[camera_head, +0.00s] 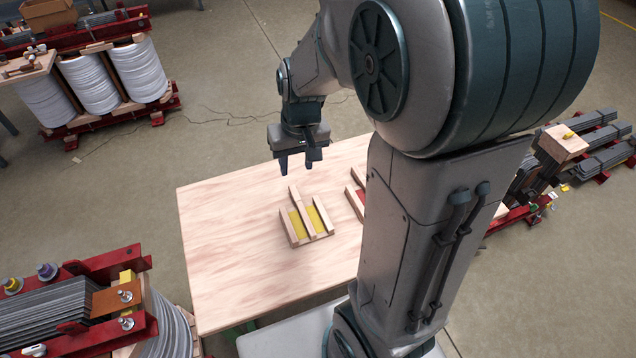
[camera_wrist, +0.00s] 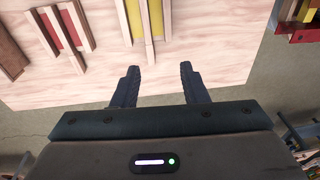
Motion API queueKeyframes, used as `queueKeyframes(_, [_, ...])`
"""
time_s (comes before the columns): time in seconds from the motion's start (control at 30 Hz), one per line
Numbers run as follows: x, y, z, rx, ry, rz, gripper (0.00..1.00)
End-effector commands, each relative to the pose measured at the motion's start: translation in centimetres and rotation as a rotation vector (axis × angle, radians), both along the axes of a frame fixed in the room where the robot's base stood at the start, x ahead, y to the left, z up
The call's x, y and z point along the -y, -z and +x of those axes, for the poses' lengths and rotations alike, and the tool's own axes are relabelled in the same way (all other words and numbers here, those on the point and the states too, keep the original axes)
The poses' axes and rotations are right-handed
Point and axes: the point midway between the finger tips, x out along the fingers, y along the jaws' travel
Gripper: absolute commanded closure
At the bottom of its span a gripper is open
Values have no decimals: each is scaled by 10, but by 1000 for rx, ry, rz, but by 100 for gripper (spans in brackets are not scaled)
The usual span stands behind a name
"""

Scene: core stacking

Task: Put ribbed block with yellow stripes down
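The ribbed block with yellow stripes (camera_head: 309,222) lies flat on the wooden table (camera_head: 225,265), with pale wooden ribs and yellow strips between them. In the wrist view the yellow-striped block (camera_wrist: 147,22) shows at the top, partly cut off by the frame edge. My gripper (camera_head: 298,168) is above the far edge of the table, beyond the block and apart from it. In the wrist view my gripper (camera_wrist: 160,88) has its two fingers spread with nothing between them.
A ribbed block with red stripes (camera_wrist: 66,27) lies beside the yellow one; my arm partly hides it in the head view (camera_head: 357,194). A dark brown piece (camera_wrist: 10,55) lies beyond it. Large coil assemblies (camera_head: 95,80) stand on the floor around the table. The table's left part is clear.

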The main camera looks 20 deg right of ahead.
Motion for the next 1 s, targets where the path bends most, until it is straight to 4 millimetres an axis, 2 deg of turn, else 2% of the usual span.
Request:
queueKeyframes(0.03, [-1,-14,-13,24,0,4,60])
queueKeyframes(0.2, [-3,-44,-58,78,-4,-8,60])
queueKeyframes(0.4, [-2,-62,-104,132,2,-43,60])
queueKeyframes(0.5, [-2,-66,-118,148,3,-58,60])
queueKeyframes(0.67, [0,-67,-128,159,7,-71,60])
queueKeyframes(1.0, [0,-67,-128,159,7,-72,60])
